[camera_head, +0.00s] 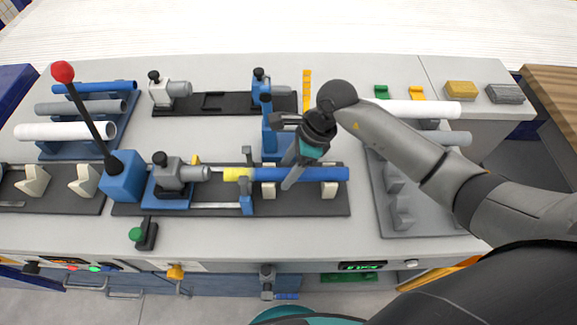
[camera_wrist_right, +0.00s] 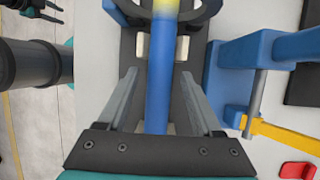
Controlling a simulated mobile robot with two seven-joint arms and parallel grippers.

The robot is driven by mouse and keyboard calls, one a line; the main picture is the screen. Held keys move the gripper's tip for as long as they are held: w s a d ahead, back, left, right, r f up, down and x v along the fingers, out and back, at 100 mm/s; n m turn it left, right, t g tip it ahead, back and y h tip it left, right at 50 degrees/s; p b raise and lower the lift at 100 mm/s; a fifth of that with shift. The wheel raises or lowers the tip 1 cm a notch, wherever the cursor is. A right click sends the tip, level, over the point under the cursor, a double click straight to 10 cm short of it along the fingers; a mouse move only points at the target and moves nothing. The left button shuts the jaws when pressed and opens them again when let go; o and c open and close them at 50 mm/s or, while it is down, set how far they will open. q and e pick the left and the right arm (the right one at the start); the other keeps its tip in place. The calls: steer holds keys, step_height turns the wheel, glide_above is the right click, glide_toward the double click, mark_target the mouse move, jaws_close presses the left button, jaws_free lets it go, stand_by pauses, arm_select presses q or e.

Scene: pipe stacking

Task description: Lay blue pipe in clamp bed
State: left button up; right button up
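The blue pipe (camera_head: 310,174) with a yellow end (camera_head: 237,174) lies level along the dark clamp bed (camera_head: 300,208), over its cream blocks (camera_head: 329,189). It looks lined up with the blocks; whether it is fully seated is hard to tell. My right gripper (camera_head: 291,172) comes down over the pipe's middle. In the right wrist view the pipe (camera_wrist_right: 159,85) runs between the spread fingers (camera_wrist_right: 158,78), with gaps on both sides. The gripper is open.
A grey clamp (camera_head: 175,172) stands left of the yellow end. A blue post (camera_head: 269,130) rises behind the pipe. A blue box with a red-knobbed lever (camera_head: 123,176) is farther left. White and grey pipes lie in racks on both sides. The front bench strip is mostly clear.

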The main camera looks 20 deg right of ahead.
steer(key=shift+o, duration=0.3)
steer(key=shift+d, duration=0.1)
steer(key=v, duration=1.5)
steer(key=shift+p, duration=0.4)
steer(key=shift+r, duration=0.1)
